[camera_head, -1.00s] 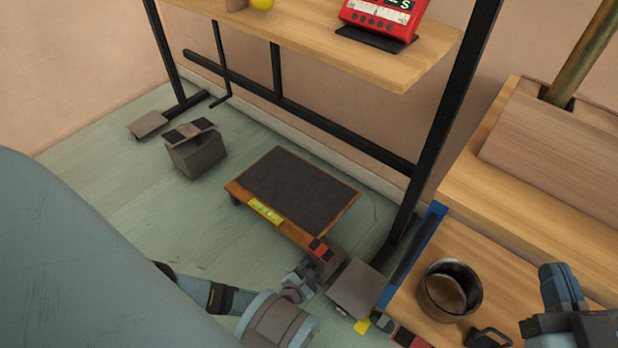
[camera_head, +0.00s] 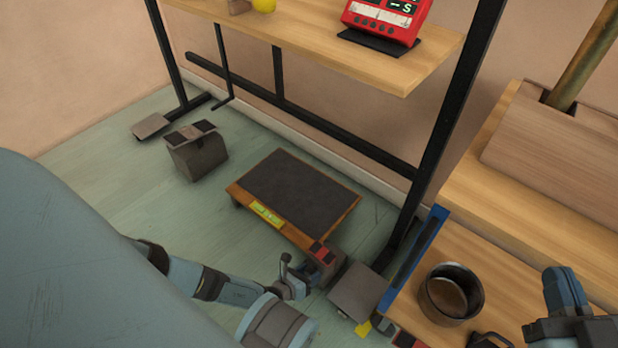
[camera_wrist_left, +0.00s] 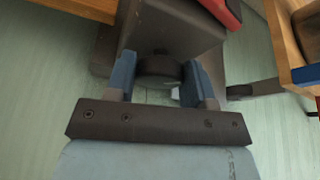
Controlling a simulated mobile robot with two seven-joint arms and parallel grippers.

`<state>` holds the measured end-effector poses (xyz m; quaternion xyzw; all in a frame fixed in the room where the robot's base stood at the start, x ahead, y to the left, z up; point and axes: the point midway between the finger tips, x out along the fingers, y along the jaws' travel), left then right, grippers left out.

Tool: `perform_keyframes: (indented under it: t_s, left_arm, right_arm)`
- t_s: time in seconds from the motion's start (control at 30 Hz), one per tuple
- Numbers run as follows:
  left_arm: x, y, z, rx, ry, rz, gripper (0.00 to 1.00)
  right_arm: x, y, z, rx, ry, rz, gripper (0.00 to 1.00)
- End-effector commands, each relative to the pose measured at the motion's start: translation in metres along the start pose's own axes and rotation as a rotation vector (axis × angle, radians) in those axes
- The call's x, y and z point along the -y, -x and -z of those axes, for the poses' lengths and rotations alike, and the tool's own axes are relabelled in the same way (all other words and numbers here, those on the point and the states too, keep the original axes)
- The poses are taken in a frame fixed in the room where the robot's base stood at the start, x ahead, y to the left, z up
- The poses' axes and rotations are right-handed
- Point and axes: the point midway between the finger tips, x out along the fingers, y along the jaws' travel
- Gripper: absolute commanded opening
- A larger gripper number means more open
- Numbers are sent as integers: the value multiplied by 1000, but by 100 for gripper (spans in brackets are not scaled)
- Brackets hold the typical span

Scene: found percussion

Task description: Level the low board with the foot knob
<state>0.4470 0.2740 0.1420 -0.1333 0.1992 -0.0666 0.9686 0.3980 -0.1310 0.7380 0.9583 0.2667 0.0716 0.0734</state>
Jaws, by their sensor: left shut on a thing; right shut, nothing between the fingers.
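The low board (camera_head: 300,192) has a dark top and a wooden edge, and stands low over the floor. A yellow-green level (camera_head: 266,214) sits on its front edge; its bubble is too small to read. A grey foot block (camera_head: 325,268) with red and black on top is at the board's near right corner. In the left wrist view the dark round foot knob (camera_wrist_left: 158,66) sticks out of the block. My left gripper (camera_head: 292,270) is shut on the knob, a blue finger on each side, as the left wrist view shows (camera_wrist_left: 160,82). My right gripper (camera_head: 565,292) is shut and empty at the lower right.
A black-legged table (camera_head: 330,52) with a red device (camera_head: 385,18) stands behind. A grey block (camera_head: 196,155) is left of the board. A metal foot plate (camera_head: 357,292) is close right of my left gripper. A wooden bench holds a metal pot (camera_head: 450,292).

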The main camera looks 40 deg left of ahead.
Motion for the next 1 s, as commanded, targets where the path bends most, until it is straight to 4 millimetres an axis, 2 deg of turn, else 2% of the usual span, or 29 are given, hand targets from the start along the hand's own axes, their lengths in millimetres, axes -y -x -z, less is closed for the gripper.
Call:
perform_keyframes:
  t_s: [1.0]
  left_arm:
    - [-6,-3,1,4,836,350,25]
  right_arm:
    - [0,-1,-2,2,-4,-2,0]
